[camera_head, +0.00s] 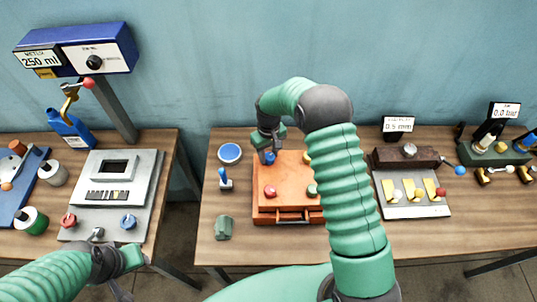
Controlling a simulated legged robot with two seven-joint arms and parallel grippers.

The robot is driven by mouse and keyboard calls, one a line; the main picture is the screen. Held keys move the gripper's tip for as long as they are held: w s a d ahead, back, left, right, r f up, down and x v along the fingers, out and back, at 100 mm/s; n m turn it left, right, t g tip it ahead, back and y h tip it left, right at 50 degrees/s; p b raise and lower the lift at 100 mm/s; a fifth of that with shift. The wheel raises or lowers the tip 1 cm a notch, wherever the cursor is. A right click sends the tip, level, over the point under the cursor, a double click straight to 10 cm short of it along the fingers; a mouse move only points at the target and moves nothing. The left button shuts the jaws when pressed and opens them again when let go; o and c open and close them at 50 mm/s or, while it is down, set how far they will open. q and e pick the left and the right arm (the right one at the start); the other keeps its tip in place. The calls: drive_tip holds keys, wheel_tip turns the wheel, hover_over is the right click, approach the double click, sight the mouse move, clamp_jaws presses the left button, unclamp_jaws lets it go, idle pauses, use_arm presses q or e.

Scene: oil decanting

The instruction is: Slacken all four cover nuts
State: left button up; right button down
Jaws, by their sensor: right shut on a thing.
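An orange box with a flat cover (289,180) stands on the middle table. My right arm hides the box's right side. My left gripper (131,258) is low at the left, away from the box; its jaws are unclear.
A blue round dish (230,153), a small blue-handled tool (225,179) and a green block (223,228) lie left of the box.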

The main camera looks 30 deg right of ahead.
drive_tip(key=n, duration=0.5)
drive_tip(key=shift+r, duration=0.1)
drive_tip(key=shift+d+r+n, duration=0.1)
drive_tip(key=shift+n, duration=2.2)
drive_tip(key=c, duration=1.1)
unclamp_jaws()
drive_tip(key=shift+o, duration=1)
drive_tip(key=shift+s, duration=0.1)
drive_tip(key=shift+s+d, duration=0.1)
drive_tip(key=shift+d, duration=0.05)
